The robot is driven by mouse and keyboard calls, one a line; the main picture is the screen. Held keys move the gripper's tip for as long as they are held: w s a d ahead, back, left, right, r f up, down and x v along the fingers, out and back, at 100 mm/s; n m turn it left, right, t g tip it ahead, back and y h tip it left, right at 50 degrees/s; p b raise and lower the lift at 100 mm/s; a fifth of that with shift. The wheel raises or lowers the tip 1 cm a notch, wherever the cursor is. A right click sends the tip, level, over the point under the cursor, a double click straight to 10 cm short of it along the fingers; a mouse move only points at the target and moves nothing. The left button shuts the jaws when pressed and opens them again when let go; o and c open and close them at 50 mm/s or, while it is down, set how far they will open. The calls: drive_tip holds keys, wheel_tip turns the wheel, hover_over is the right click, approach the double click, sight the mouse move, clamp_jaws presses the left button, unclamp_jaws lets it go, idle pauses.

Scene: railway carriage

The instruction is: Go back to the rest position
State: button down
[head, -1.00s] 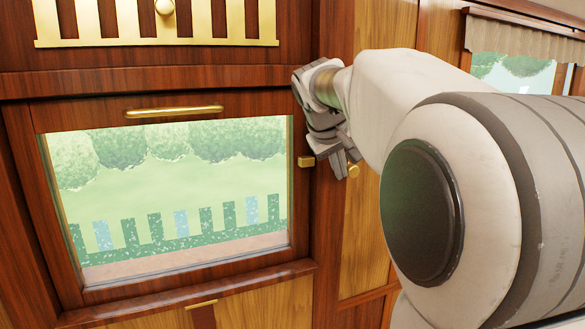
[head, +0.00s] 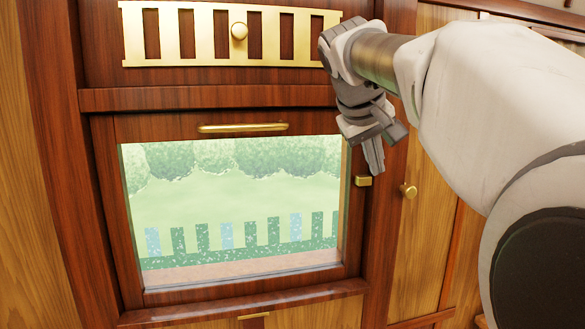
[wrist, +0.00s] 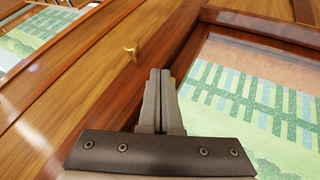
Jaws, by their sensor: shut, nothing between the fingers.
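My gripper (head: 374,150) is in the upper right of the head view, in front of the right side of the window frame. Its fingers point down, just above a small brass catch (head: 363,181). In the wrist view my gripper (wrist: 162,78) shows its two fingers pressed together with nothing between them. I cannot tell from these views whether the fingertips touch the frame.
A wood-framed window (head: 230,215) with a brass handle (head: 243,128) fills the middle. A brass grille (head: 180,35) with a round knob (head: 239,31) is above it. A brass knob (head: 408,191) sits on the panel to the right and shows in the wrist view (wrist: 130,52).

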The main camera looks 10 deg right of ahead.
drive_tip(key=s+a+f+y, duration=0.2)
drive_tip(key=s+a+f, duration=0.4)
drive_tip(key=s+f, duration=0.5)
drive_tip(key=s+a+f+y, duration=0.3)
drive_tip(key=s+a+f, duration=0.4)
drive_tip(key=s+f, duration=0.3)
wheel_tip(320, 180, down, 2)
drive_tip(key=shift+s+f+y, duration=0.15)
drive_tip(key=shift+s+y, duration=0.15)
drive_tip(key=shift+s, duration=0.1)
